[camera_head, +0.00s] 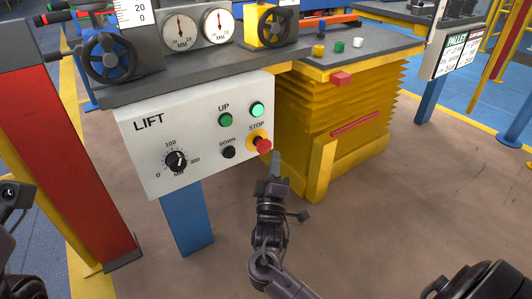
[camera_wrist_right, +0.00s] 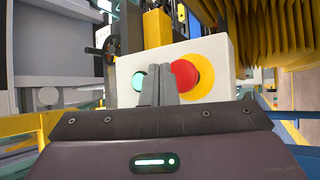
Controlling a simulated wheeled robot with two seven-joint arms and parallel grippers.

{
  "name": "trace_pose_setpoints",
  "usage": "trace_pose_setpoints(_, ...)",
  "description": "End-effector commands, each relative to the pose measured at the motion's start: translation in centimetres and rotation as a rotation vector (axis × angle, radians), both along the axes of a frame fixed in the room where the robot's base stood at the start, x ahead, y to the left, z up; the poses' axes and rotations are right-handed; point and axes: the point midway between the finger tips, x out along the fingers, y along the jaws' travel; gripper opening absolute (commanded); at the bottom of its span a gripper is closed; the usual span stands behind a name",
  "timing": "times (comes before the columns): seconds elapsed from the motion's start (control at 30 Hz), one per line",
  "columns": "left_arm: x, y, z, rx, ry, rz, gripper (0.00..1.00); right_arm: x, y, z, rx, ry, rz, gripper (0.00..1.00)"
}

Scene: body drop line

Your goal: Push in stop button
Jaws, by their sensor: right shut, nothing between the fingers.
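The red stop button (camera_head: 263,145) sits on a yellow ring at the lower right of the white LIFT panel (camera_head: 195,135), under the word STOP. It also shows in the right wrist view as a red disc (camera_wrist_right: 185,75) on a yellow ring, beside the fingers. My right gripper (camera_head: 275,158) is shut and empty, pointing up at the panel just right of and below the button. In the wrist view its fingertips (camera_wrist_right: 158,84) overlap the left part of the button's outline; whether they touch it I cannot tell. My left gripper is not clearly in view; only part of that arm shows at the left edge.
The panel also has a green UP button (camera_head: 225,120), a lit green button (camera_head: 257,109), a black DOWN button (camera_head: 229,152) and a dial (camera_head: 176,161). A yellow bellows lift (camera_head: 340,115) stands right of the panel. A red post (camera_head: 70,160) stands left. The floor in front is clear.

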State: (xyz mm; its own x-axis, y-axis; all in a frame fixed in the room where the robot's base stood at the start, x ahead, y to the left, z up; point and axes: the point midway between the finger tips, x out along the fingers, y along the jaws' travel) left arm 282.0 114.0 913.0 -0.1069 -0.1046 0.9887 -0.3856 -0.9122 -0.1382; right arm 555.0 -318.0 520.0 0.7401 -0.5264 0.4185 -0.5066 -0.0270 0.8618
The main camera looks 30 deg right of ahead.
Motion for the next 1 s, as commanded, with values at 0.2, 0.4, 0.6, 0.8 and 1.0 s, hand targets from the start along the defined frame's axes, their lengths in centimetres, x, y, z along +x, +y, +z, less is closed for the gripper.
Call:
trace_pose_setpoints(0.2,-0.13,-0.04,0.13,0.000,-0.007,-0.001,0.00,1.08,0.10,0.07,0.001,-0.001,0.000,0.00)
trace_pose_setpoints(0.4,-0.14,-0.04,0.15,0.000,-0.007,-0.001,0.00,1.14,0.11,0.06,0.000,0.001,0.000,0.00)
trace_pose_setpoints(0.6,-0.15,-0.06,0.16,0.000,-0.007,-0.001,0.00,1.12,0.09,0.06,0.000,0.001,0.000,0.00)
trace_pose_setpoints(0.8,-0.16,-0.05,0.16,0.000,-0.007,-0.002,0.00,1.11,0.10,0.05,0.000,0.000,0.000,0.00)
trace_pose_setpoints(1.0,-0.16,-0.05,0.16,0.000,-0.008,-0.001,0.00,1.10,0.09,0.05,0.000,0.000,0.000,0.00)
